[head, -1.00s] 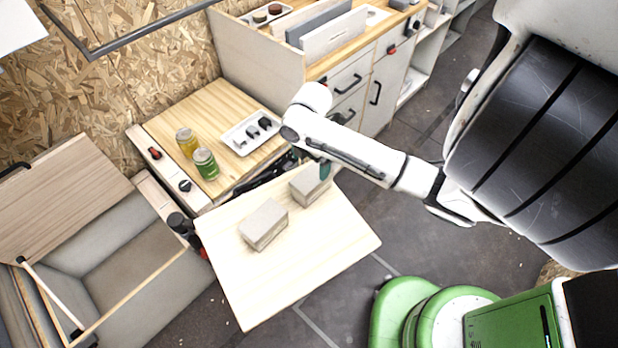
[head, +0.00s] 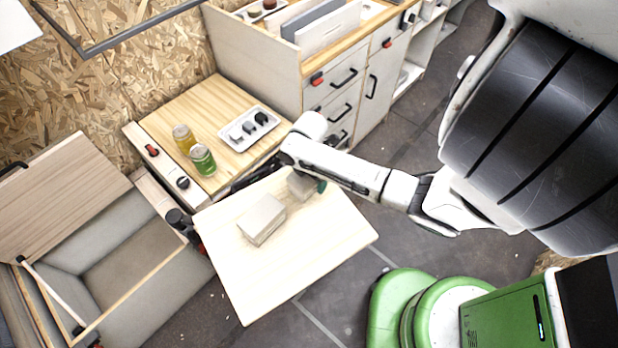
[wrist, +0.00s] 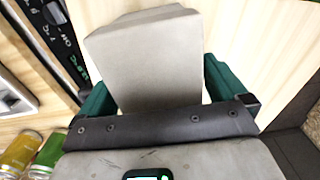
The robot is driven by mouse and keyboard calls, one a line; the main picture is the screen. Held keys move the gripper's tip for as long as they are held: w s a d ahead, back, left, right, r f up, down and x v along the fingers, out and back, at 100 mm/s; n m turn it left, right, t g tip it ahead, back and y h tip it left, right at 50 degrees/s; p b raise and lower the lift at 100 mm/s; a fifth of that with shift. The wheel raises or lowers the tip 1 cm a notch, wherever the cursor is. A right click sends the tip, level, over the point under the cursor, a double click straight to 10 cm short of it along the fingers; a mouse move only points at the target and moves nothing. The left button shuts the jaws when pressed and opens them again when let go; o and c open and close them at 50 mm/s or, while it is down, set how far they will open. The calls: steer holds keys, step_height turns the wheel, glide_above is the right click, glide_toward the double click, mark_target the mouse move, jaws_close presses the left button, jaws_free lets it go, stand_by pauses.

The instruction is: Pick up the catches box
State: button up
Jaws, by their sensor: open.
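Two plain grey boxes are on the pale fold-out table (head: 290,265) in the head view; no label is readable, so I cannot tell which is the catches box. One grey box (head: 262,219) lies near the table's middle. The other grey box (head: 300,187) is at the back right edge, partly hidden by my arm. My gripper (head: 318,185) is open at this second box. In the wrist view this box (wrist: 150,62) lies between the green fingers of my gripper (wrist: 160,92). I cannot tell whether the fingers touch it.
A wooden counter (head: 190,100) behind holds a yellow can (head: 184,139), a green can (head: 203,160) and a white tray (head: 262,140) with dark small items. An open bench box (head: 120,265) stands at left.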

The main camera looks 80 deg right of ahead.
steer(key=shift+c, duration=0.3)
steer(key=c, duration=1.2)
steer(key=shift+c, duration=0.2)
steer(key=shift+r, duration=0.15)
